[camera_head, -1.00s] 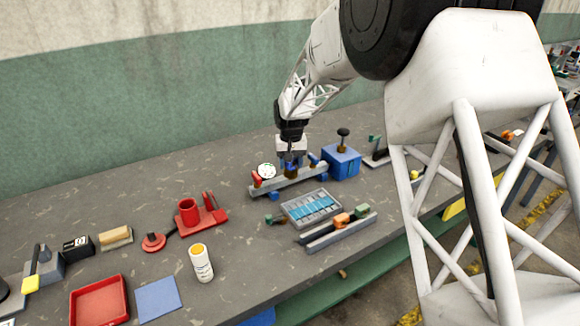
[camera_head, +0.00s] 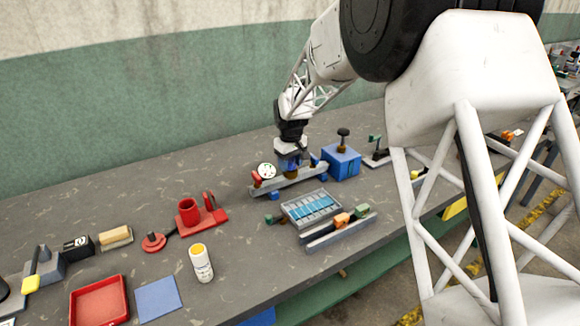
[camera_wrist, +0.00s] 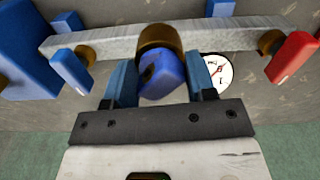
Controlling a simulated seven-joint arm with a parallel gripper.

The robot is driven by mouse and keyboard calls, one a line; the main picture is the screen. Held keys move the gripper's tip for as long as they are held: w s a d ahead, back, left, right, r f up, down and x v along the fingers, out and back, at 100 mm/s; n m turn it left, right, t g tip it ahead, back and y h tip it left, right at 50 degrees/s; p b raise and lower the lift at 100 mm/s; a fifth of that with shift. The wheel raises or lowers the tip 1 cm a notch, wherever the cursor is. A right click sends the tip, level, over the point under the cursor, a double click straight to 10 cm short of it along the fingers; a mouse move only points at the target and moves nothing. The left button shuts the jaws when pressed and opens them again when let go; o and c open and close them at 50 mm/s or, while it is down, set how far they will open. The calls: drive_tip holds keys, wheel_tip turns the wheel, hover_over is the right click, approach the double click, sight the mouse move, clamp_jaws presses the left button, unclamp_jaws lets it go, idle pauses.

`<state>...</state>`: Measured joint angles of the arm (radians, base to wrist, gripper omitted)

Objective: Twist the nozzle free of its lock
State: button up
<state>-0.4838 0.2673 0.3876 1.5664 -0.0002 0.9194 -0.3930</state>
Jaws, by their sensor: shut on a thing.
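The nozzle (camera_wrist: 162,74) is most likely the blue block in the middle of the wrist view, set against a brass collar (camera_wrist: 157,37) on a grey bar. My gripper (camera_wrist: 163,80) has its two blue fingers on either side of this blue block and is shut on it. In the head view my gripper (camera_head: 291,165) is down at the middle of the grey bar (camera_head: 300,180), and it hides most of the nozzle there. Whether the lock is engaged cannot be seen.
A white dial gauge (camera_wrist: 216,70) sits close beside my fingers. A red lever (camera_wrist: 292,58) and a blue lever (camera_wrist: 71,72) are at the bar's ends. A blue box (camera_head: 341,163) stands right of the bar, and a grey tray (camera_head: 312,208) lies in front.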

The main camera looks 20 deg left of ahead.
sight(291, 160)
drive_tip(key=shift+f+n, duration=0.2)
drive_tip(key=shift+n, duration=0.1)
drive_tip(key=shift+n, duration=1)
drive_tip(key=o, duration=1.2)
drive_tip(key=shift+o, duration=0.2)
drive_tip(key=shift+r, duration=0.1)
drive_tip(key=shift+r, duration=0.2)
drive_tip(key=shift+r, duration=3.35)
